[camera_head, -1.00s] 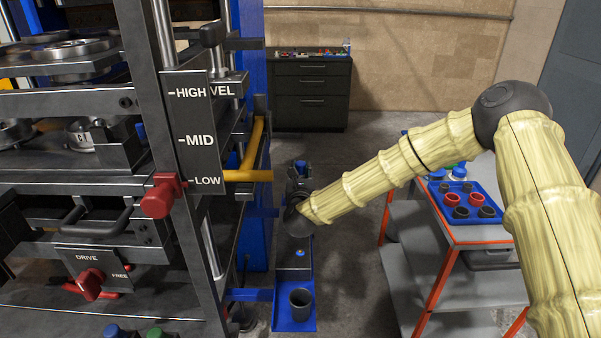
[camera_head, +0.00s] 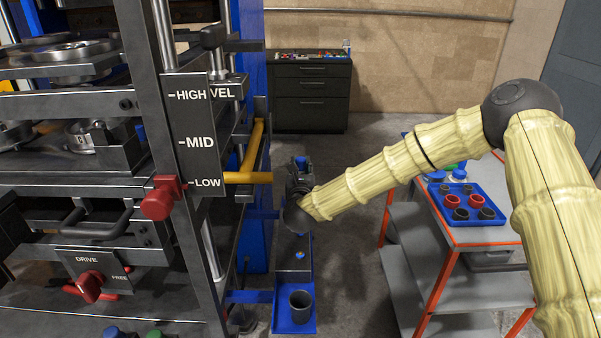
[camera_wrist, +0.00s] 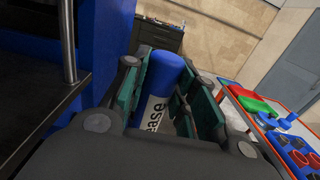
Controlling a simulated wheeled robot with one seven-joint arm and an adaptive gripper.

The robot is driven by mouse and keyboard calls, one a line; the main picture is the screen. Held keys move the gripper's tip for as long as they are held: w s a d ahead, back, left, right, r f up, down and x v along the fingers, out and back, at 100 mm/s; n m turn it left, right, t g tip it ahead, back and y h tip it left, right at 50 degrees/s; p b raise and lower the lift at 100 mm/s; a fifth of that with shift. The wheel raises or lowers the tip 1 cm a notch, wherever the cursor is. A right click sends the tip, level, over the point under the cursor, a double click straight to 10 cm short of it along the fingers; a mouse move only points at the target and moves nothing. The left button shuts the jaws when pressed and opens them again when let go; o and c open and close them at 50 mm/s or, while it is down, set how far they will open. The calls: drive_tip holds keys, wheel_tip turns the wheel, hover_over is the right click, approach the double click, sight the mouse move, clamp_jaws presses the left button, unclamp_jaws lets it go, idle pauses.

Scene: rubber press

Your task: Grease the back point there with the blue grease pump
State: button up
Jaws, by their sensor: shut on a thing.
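The blue grease pump has a blue cylindrical cap and a white label ending in "ease" in the wrist view (camera_wrist: 163,75). My gripper (camera_wrist: 168,92) is shut on it, with a finger on each side. In the head view my gripper (camera_head: 298,188) is beside the right side of the press (camera_head: 255,220), with the pump's blue top (camera_head: 301,162) just showing. The pump's lower part is hidden by the gripper. I cannot make out the back grease point; the press frame and my arm cover much of that side.
A yellow bar (camera_head: 250,172) juts from the press, left of my gripper. A blue tray with a dark cup (camera_head: 301,306) stands low in front. A red-edged cart (camera_head: 470,245) with a blue tray of small parts (camera_head: 495,212) stands right. A dark cabinet (camera_head: 311,95) stands behind.

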sight(300, 159)
drive_tip(key=shift+r, duration=2.4)
